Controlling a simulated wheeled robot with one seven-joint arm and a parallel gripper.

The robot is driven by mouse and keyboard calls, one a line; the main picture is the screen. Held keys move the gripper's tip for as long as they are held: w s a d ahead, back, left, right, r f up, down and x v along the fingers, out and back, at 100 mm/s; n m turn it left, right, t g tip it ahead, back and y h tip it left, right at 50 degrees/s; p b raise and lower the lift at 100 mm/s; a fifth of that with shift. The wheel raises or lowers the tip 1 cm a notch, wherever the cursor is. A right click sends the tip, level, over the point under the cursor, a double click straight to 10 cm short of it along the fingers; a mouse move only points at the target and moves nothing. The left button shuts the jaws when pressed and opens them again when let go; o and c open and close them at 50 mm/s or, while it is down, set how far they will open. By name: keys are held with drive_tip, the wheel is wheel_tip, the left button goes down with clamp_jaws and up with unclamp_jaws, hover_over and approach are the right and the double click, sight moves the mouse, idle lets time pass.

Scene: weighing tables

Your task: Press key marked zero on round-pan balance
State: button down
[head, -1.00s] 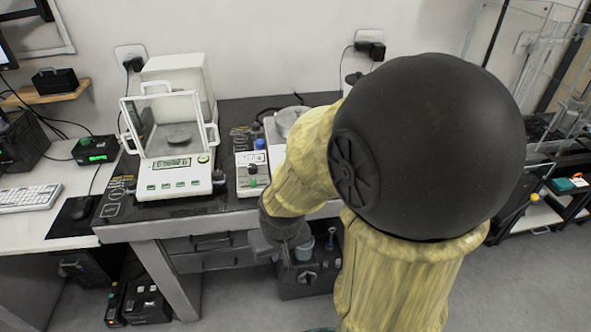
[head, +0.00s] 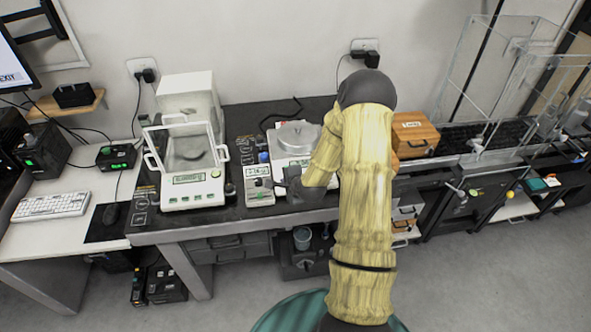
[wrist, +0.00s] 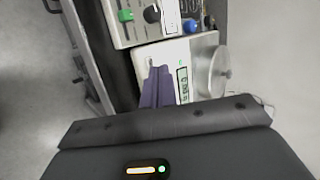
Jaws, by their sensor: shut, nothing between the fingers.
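The round-pan balance (head: 281,148) stands on the dark table, partly behind my arm in the head view. Its round metal pan (head: 297,135) is bare. In the wrist view its white body (wrist: 150,53), lit display (wrist: 183,84) and pan (wrist: 218,72) show. My gripper (wrist: 158,72) is shut and empty, its fingers over the balance's front panel beside the display. I cannot tell whether the fingertips touch it. The key marked zero cannot be made out; the fingers cover part of the panel.
A balance with a glass draft shield (head: 190,188) stands further left. A wooden box (head: 414,138) is at the right. A keyboard (head: 50,206) lies on the left desk.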

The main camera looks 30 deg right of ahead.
drive_tip(key=d+m+t+p, duration=0.1)
drive_tip(key=m, duration=0.1)
drive_tip(key=w+d+r+m+t+h+p, duration=0.1)
drive_tip(key=d+m+p, duration=0.1)
drive_tip(key=m, duration=0.1)
drive_tip(key=d+m+h+p, duration=0.1)
drive_tip(key=d+m+p, duration=0.1)
drive_tip(key=m, duration=0.1)
drive_tip(key=shift+w+d+r+t, duration=0.15)
drive_tip(key=shift+d+r+t, duration=0.05)
drive_tip(key=shift+r+t, duration=0.2)
drive_tip(key=shift+f, duration=0.1)
drive_tip(key=f+b, duration=0.2)
drive_tip(key=w+f+b, duration=0.1)
drive_tip(key=f+b, duration=0.1)
drive_tip(key=f, duration=0.1)
drive_tip(key=w+f+b, duration=0.1)
drive_tip(key=f+b, duration=0.1)
drive_tip(key=shift+d+f, duration=0.3)
drive_tip(key=shift+w+f+b, duration=0.25)
drive_tip(key=shift+f+b, duration=0.1)
idle(1.0)
drive_tip(key=shift+d+f+b, duration=0.1)
drive_tip(key=shift+f+b, duration=0.3)
drive_tip(key=shift+b, duration=0.1)
